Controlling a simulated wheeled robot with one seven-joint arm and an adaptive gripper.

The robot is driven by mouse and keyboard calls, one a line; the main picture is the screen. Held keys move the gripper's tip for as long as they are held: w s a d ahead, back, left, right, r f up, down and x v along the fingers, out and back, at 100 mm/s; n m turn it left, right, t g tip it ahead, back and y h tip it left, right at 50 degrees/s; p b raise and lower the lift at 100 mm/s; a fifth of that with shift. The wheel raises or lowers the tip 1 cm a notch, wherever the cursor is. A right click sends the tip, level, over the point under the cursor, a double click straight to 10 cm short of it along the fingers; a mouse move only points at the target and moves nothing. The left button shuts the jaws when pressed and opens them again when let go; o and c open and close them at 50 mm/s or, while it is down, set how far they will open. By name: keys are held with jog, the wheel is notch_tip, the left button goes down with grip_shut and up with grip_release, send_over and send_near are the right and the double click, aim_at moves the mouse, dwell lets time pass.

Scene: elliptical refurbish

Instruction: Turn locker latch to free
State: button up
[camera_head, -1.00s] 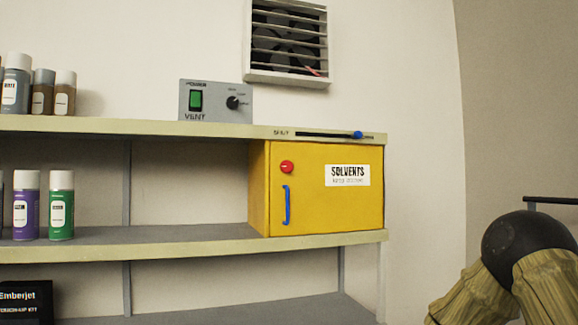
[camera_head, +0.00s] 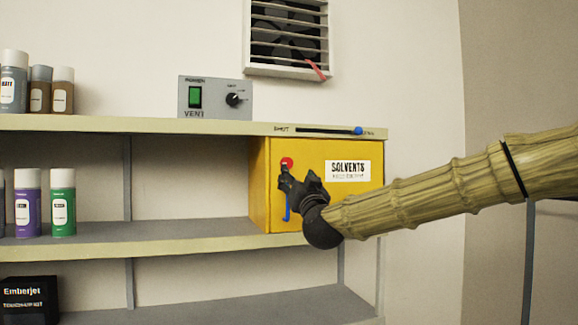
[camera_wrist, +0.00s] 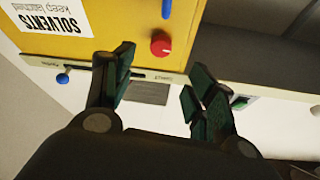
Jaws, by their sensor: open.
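The yellow locker (camera_head: 350,200), labelled SOLVENTS, stands on the shelf with its door shut. Its red round latch knob (camera_head: 287,161) is at the door's upper left, partly behind my gripper. The blue handle (camera_head: 288,212) below it is also partly covered. My gripper (camera_head: 288,175) is in front of the door's left part, close to the knob. In the wrist view, my open, empty gripper (camera_wrist: 160,85) has its fingers spread, and the red knob (camera_wrist: 161,44) shows beyond and between them. I cannot tell whether a finger touches it.
A slider with a blue knob (camera_head: 358,131) runs along the shelf edge above the locker. A vent switch box (camera_head: 215,98) stands on the top shelf, under a wall fan (camera_head: 288,38). Spray cans (camera_head: 62,203) stand at left.

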aim_at(288, 164)
jog(key=p+x, duration=0.5)
jog(key=x, duration=0.5)
jog(key=shift+w, duration=0.1)
jog(key=shift+f, duration=0.1)
jog(key=c, duration=1)
